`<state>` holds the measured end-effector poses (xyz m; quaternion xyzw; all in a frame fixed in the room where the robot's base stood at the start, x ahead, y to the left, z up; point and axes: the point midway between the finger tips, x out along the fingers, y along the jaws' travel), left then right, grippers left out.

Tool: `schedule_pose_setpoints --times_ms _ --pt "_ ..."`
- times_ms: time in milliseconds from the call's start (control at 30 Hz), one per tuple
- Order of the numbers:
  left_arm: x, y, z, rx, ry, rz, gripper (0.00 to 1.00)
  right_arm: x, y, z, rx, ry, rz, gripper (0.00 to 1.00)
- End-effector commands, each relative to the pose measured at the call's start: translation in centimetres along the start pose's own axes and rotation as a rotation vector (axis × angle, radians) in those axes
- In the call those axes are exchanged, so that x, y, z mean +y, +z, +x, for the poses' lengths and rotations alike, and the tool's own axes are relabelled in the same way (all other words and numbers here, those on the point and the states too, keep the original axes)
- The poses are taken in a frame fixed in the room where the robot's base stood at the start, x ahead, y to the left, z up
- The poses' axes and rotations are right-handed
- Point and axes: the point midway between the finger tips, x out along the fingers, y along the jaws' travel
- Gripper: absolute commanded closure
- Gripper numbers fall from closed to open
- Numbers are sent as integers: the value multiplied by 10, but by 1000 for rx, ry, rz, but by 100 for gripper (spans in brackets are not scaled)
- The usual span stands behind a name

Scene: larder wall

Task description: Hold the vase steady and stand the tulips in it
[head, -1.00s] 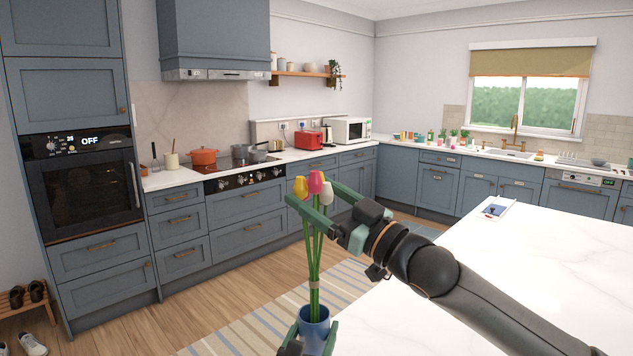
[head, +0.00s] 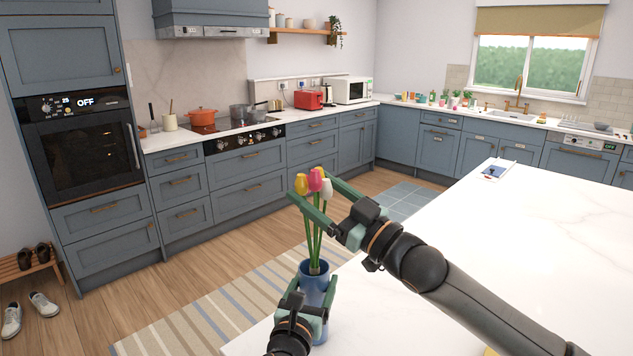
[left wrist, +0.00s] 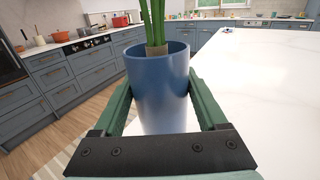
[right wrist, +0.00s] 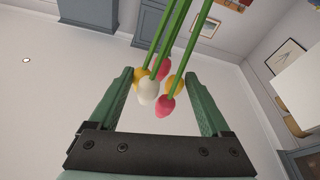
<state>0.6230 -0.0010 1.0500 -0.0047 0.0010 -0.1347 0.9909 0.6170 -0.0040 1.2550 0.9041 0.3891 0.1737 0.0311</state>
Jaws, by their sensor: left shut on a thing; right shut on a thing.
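The blue vase (head: 314,284) is upright near the left edge of the white worktop. My left gripper (head: 312,300) is shut around it, one finger on each side, as the left wrist view (left wrist: 160,95) shows. The vase's foot is partly hidden. The tulips (head: 316,181), with yellow, pink and white heads, are upright above it. Their stems go down into the vase mouth, and the tan band around them is at the rim. The tulip heads also show in the right wrist view (right wrist: 160,82).
The white worktop (head: 490,265) is largely clear to the right, with a small blue-and-white item (head: 497,170) at its far end. A striped rug (head: 220,310) lies on the floor to the left. Counters with a stove and sink line the walls.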

Motion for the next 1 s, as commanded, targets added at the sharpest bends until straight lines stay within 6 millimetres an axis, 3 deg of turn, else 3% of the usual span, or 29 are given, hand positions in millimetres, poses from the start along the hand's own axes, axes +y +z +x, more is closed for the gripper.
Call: schedule_pose_setpoints --times_ms 400,433,567,867,1000 --pt "0 2 0 -3 -1 0 100 -1 2 -1 2 -1 -1 89" --pt "0 2 0 -3 -1 0 100 -1 2 -1 2 -1 -1 16" --pt "0 2 0 -3 -1 0 100 -1 2 -1 2 -1 -1 2" --pt "0 2 0 -4 -1 0 100 -1 4 -3 0 0 0 0" --pt "0 2 0 -4 -1 0 100 0 5 -18 -2 0 1 0"
